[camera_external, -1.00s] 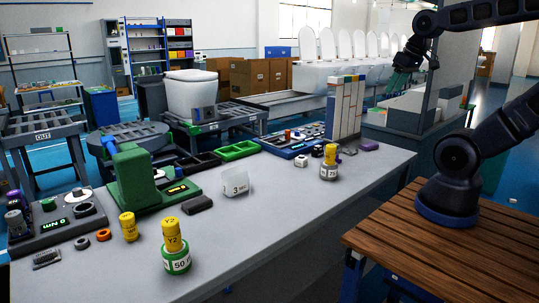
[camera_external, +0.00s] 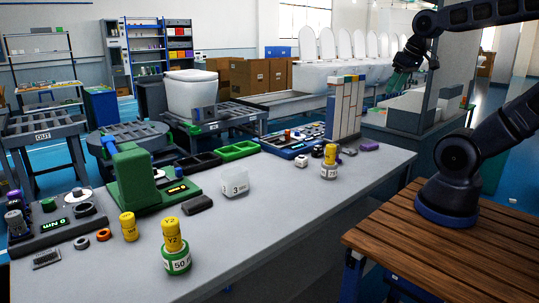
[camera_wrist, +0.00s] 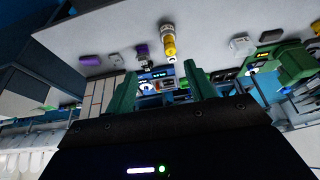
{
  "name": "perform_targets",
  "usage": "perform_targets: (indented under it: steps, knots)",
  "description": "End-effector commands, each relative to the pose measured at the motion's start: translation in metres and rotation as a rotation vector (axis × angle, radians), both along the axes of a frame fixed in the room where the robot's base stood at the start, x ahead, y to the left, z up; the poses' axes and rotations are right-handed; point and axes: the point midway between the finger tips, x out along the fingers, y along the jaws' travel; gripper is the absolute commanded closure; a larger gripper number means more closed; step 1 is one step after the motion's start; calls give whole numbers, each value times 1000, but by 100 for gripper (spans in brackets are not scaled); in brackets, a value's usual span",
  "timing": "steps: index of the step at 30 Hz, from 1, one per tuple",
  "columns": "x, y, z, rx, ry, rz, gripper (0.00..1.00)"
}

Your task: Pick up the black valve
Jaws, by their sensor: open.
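My gripper (camera_external: 407,62) is raised at the upper right in the external view, well above and behind the work table. In the wrist view its two green fingers are apart, with nothing held in the gap (camera_wrist: 161,78). I cannot surely tell which thing is the black valve. A small dark piece (camera_external: 349,151) stands beside the yellow-topped weight (camera_external: 330,160). In the wrist view a black-and-purple piece (camera_wrist: 144,54) shows beyond the fingertips, near the yellow-topped weight (camera_wrist: 168,42). A flat black block (camera_external: 199,204) lies farther left on the table.
The grey table (camera_external: 290,225) has bare room along its front. A blue tray of small parts (camera_external: 293,148), a tall upright rack (camera_external: 345,105) and a purple piece (camera_external: 369,147) are near its right end. A green press (camera_external: 137,178) and another yellow-topped weight (camera_external: 175,250) are on the left.

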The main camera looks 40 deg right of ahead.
Motion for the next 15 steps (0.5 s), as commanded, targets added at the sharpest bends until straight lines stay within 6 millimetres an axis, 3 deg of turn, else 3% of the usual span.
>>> perform_targets:
  steps: [11,15]
  knots:
    - [1,0,0,-2,1,1,42]
    - [11,-2,1,-26,15,27,42]
